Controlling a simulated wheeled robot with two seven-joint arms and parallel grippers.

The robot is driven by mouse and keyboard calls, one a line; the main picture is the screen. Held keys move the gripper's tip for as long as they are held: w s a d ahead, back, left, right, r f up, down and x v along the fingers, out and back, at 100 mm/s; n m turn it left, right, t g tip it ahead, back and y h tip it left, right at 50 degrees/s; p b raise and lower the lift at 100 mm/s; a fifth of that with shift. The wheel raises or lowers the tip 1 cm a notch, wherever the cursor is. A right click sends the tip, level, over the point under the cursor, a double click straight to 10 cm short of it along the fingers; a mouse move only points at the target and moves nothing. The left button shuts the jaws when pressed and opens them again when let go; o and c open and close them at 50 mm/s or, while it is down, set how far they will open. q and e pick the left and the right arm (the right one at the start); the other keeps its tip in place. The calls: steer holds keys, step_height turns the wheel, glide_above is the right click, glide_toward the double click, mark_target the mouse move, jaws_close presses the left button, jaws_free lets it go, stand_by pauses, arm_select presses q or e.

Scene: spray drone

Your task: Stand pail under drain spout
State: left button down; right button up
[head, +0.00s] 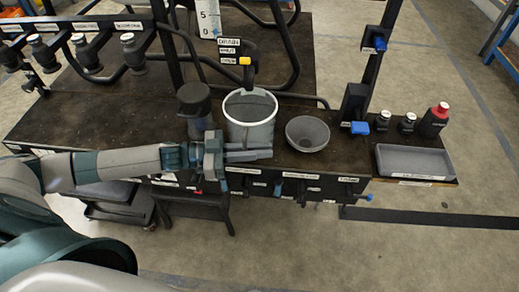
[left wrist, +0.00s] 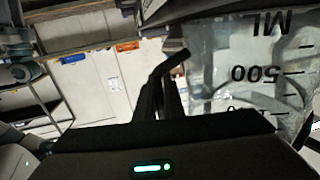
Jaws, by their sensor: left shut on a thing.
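The pail (head: 262,130), pale grey and open-topped, stands upright on the dark bench. In the left wrist view a translucent wall with upside-down ML and 500 marks (left wrist: 255,75), probably the pail's, fills the right side. The black drain spout (head: 248,78), with a yellow handle, comes down at the pail's back rim. Its end seems to be over or just behind the rim; I cannot tell exactly. My left gripper (head: 250,151) is at the pail's near side, low down, shut on it. The gripped part is hidden by the fingers. My right gripper is not in view.
A grey tray (head: 414,161) and a red-capped bottle (head: 434,120) are at the right. Labelled valves line the bench's front edge.

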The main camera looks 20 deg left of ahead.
arm_select(q)
steer(key=c, duration=1.9)
jaws_free()
steer(key=shift+f, duration=0.1)
steer(key=shift+o, duration=0.2)
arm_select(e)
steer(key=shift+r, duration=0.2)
